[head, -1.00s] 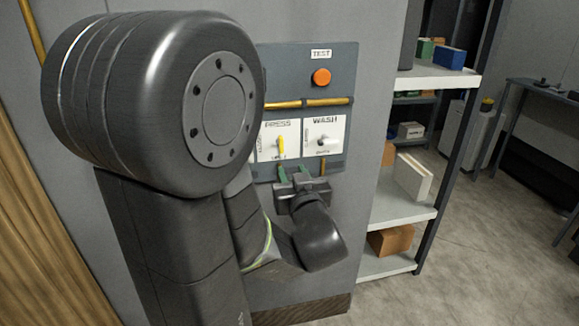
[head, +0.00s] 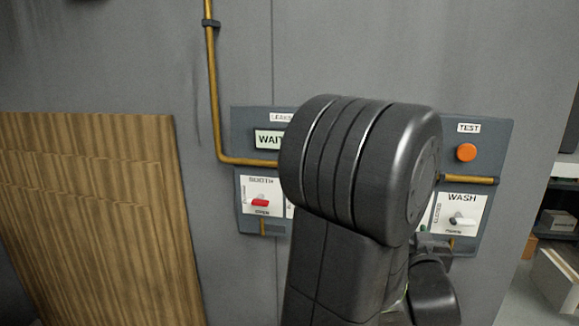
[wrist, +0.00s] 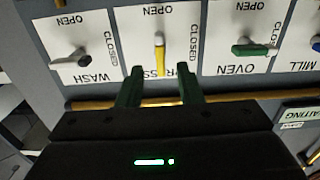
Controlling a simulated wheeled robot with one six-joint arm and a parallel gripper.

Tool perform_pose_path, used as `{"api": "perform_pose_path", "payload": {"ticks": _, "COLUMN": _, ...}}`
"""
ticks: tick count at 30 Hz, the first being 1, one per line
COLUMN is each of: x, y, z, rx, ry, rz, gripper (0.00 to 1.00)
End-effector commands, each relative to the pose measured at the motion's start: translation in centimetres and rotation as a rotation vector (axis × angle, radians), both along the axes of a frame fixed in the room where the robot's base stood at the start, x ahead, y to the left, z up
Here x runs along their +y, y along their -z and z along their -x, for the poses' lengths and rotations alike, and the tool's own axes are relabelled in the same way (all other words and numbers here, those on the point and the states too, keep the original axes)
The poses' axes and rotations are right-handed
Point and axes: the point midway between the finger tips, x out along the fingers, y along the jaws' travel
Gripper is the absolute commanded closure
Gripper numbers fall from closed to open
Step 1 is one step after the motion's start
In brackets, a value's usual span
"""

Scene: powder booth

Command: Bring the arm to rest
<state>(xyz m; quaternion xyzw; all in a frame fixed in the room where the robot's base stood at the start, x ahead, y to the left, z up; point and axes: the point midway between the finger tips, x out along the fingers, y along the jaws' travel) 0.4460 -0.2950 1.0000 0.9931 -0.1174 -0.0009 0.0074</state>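My gripper (wrist: 158,74) shows in the wrist view with its two green fingers apart and nothing between them. It faces the grey control panel (wrist: 50,12), which appears upside down there. The yellow PRESS lever (wrist: 160,54) stands just beyond the fingertips, lined up with the gap; I cannot tell how far off it is.
The wrist view shows a black WASH lever (wrist: 84,60), a green OVEN lever (wrist: 250,50) and a blue MILL lever (wrist: 315,43). The head view shows a red BOOTH lever (head: 260,203), an orange TEST button (head: 466,152), a yellow pipe (head: 213,90) and a wooden board (head: 95,215).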

Motion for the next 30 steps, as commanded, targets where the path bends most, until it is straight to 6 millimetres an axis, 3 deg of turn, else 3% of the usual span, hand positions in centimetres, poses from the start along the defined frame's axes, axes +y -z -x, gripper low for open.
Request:
{"api": "perform_pose_path", "payload": {"ticks": 6, "x": -0.9, "y": 0.0, "z": -4.2, "rx": 0.001, "ry": -0.002, "rz": 0.000, "gripper": 0.67}}
{"api": "perform_pose_path", "payload": {"ticks": 13, "x": -1.6, "y": 0.0, "z": -6.8, "rx": 0.000, "ry": -0.001, "rz": 0.000, "gripper": 0.67}}
{"api": "perform_pose_path", "payload": {"ticks": 30, "x": -1.6, "y": 0.1, "z": -6.4, "rx": -0.002, "ry": 0.001, "rz": -0.010, "gripper": 0.67}}
